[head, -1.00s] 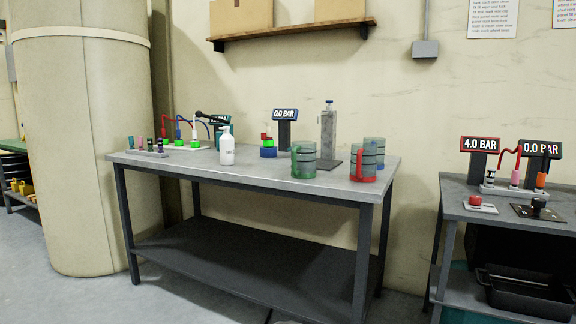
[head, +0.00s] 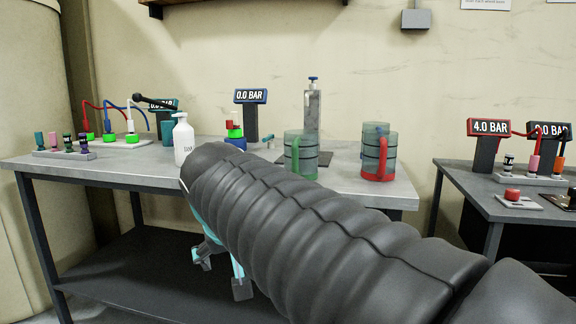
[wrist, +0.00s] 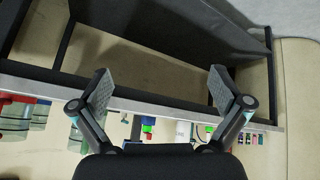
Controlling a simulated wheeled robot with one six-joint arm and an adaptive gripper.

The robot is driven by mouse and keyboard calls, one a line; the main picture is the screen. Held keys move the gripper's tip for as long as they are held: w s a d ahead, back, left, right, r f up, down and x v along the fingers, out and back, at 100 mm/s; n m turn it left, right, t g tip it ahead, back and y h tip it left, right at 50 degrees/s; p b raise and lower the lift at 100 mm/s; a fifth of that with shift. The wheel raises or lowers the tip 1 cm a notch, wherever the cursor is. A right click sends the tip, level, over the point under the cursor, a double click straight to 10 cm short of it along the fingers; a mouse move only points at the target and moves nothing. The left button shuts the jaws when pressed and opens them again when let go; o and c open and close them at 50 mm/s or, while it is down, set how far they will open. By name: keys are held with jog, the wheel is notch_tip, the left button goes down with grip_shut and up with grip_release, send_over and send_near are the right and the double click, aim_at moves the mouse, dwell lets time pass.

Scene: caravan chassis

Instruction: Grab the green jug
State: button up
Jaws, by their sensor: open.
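The green jug (head: 301,156), a clear jug with a green handle and base, stands upright on the grey workbench (head: 372,193). My arm hides part of its base in the head view. It also shows in the wrist view (wrist: 77,139), where the scene appears upside down, on the left beside a finger. My gripper (head: 222,275) is open and empty, below the bench top and left of the jug in the head view. Its spread fingers also show in the wrist view (wrist: 160,76), over the bench's front edge and lower shelf.
A similar jug with a red handle and base (head: 378,158) stands right of the green one. A white pump bottle (head: 183,140) stands to the left, and a grey column (head: 312,108) behind. A second bench (head: 462,180) is at right.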

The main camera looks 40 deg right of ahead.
jog(key=w+d+r+m+h+b, duration=0.3)
jog(key=w+d+r+m+h, duration=0.2)
jog(key=w+d+r, duration=0.6)
jog(key=m+g+h+b, duration=0.2)
jog(key=m+h, duration=0.2)
jog(key=m, duration=0.2)
send_near(298, 136)
jog(key=x, duration=0.4)
jog(key=w+x, duration=0.1)
jog(key=x, duration=0.7)
jog(key=shift+w+d+r, duration=0.15)
jog(key=shift+w, duration=0.35)
jog(key=c, duration=1.3)
jog(key=shift+r, duration=0.1)
